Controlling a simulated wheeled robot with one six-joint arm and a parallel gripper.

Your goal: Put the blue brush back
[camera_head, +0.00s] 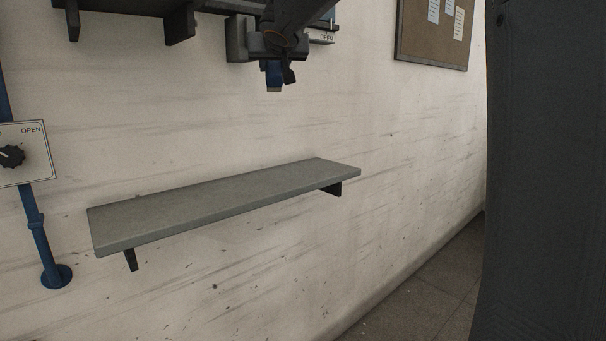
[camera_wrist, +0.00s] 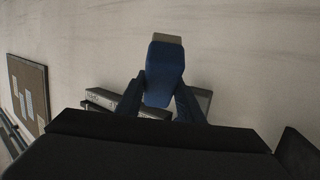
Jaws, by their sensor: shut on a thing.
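The blue brush (camera_head: 273,74) is held in my gripper (camera_head: 280,72), in front of the wall, above and apart from the grey shelf (camera_head: 222,203). Its pale bristle end points down in the head view. In the wrist view the blue brush (camera_wrist: 163,76) sits between the two fingers of my gripper (camera_wrist: 160,100), which are shut on it. Its pale tip points to the top of that picture. Part of the brush is hidden by the fingers. The grey shelf is bare.
A dark upper shelf (camera_head: 120,6) with brackets is at the top left, partly out of view. A dial panel marked OPEN (camera_head: 22,155) and a blue pipe (camera_head: 44,245) are at the left. A pinboard (camera_head: 430,45) hangs at the upper right.

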